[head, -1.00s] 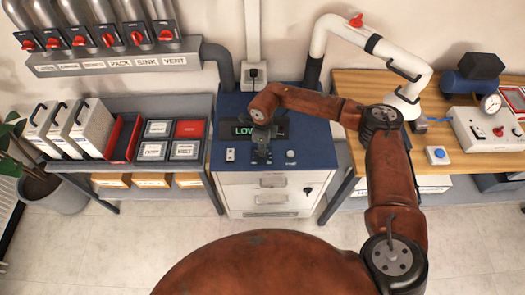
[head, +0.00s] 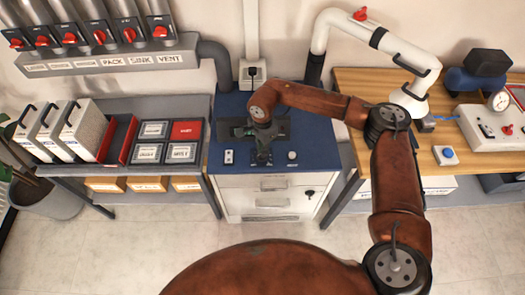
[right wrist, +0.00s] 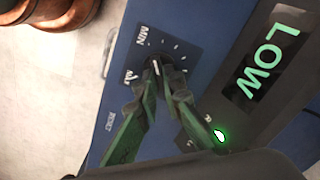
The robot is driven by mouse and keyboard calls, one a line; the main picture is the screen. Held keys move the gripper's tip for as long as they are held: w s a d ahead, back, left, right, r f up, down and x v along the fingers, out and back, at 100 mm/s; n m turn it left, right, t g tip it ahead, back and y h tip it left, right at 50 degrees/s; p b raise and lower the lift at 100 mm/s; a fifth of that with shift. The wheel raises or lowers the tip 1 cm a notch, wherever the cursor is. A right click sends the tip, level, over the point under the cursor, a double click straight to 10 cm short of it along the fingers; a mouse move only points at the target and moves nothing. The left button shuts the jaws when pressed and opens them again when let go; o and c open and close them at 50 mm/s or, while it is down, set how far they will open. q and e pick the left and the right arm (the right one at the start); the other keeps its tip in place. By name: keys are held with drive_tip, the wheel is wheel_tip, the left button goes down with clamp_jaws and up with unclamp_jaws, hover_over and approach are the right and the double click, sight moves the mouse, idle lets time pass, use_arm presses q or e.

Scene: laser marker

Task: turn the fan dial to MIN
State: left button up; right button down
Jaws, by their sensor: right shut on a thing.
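The fan dial (right wrist: 155,70) is a small dark knob with a white line, on a dark scale plate (right wrist: 170,42) on top of the blue cabinet (head: 213,160). One end of the scale is marked MIN; a second label near the other end is hard to read. My right gripper (right wrist: 160,68) is shut on the dial, a finger on each side of it. In the head view my right gripper (head: 263,155) hides the dial from above. Beside the plate a display (right wrist: 263,62) reads LOW in green. My left gripper is not in view.
A shelf with boxes (head: 150,152) stands left, a wooden bench (head: 450,180) right. A green light (right wrist: 219,135) glows near the fingers.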

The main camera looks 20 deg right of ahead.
drive_tip(key=shift+n, duration=0.7)
drive_tip(key=shift+b, duration=0.3)
drive_tip(key=c, duration=2.1)
unclamp_jaws()
drive_tip(key=shift+r, duration=0.1)
wheel_tip(320, 180, up, 12)
drive_tip(key=shift+f, duration=0.1)
